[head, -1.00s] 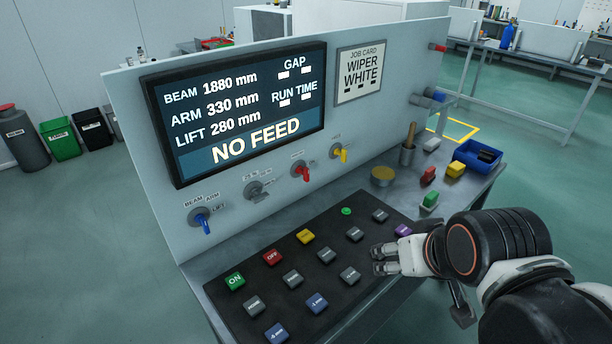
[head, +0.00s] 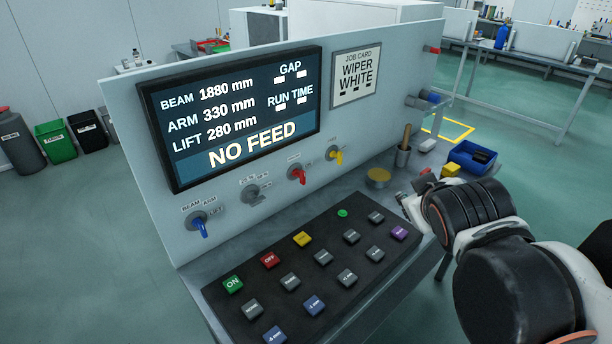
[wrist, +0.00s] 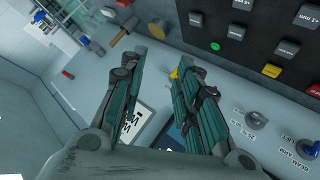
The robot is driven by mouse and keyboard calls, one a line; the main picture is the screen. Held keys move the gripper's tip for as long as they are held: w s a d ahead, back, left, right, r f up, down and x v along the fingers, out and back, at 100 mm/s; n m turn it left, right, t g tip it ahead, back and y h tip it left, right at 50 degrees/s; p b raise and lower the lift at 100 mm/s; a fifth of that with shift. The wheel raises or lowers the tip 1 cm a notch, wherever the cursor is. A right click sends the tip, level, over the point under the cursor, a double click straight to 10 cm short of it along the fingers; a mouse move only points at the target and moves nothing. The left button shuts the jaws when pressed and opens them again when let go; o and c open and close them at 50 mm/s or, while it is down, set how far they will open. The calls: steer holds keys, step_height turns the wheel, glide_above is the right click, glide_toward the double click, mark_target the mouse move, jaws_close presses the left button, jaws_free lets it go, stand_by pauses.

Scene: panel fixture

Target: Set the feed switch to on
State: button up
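The upright panel (head: 128,130) carries a row of switches: blue lever (head: 202,228), grey knob (head: 252,195), red lever (head: 298,176) and yellow lever (head: 336,156). The labels over the red and yellow levers are too small to read, so I cannot tell which is the feed switch. The screen (head: 235,112) reads NO FEED. My gripper (wrist: 157,73) is open and empty, its two fingers apart in the wrist view. The yellow lever (wrist: 174,73) shows between them, near the right finger; the red lever (wrist: 213,92) is partly hidden by that finger. In the head view my arm mostly hides the gripper.
A black keypad (head: 322,258) with several coloured buttons lies on the desk below the switches. The job card (head: 356,74) hangs beside the screen.

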steer(key=w+d+r+n+t+h+p, duration=0.1)
steer(key=w+d+r+n+t, duration=0.25)
steer(key=w+r+n, duration=0.55)
steer(key=w+a+r+n+t+y+p, duration=0.1)
steer(key=w+a+r+n+t, duration=0.15)
steer(key=w, duration=0.25)
steer(key=n+g+y+p, duration=0.3)
steer(key=n+g+y, duration=0.55)
steer(key=n, duration=1.95)
glide_above(305, 177)
steer(key=s+d, duration=0.7)
steer(key=s, duration=0.3)
step_height(305, 177, down, 21)
steer(key=t+y, duration=0.2)
steer(key=t, duration=0.1)
steer(key=b+x, duration=0.3)
steer(key=x, duration=0.9)
steer(key=shift+w+a+f, duration=0.15)
steer(key=shift+w+a, duration=0.05)
steer(key=shift+a, duration=0.05)
jaws_close()
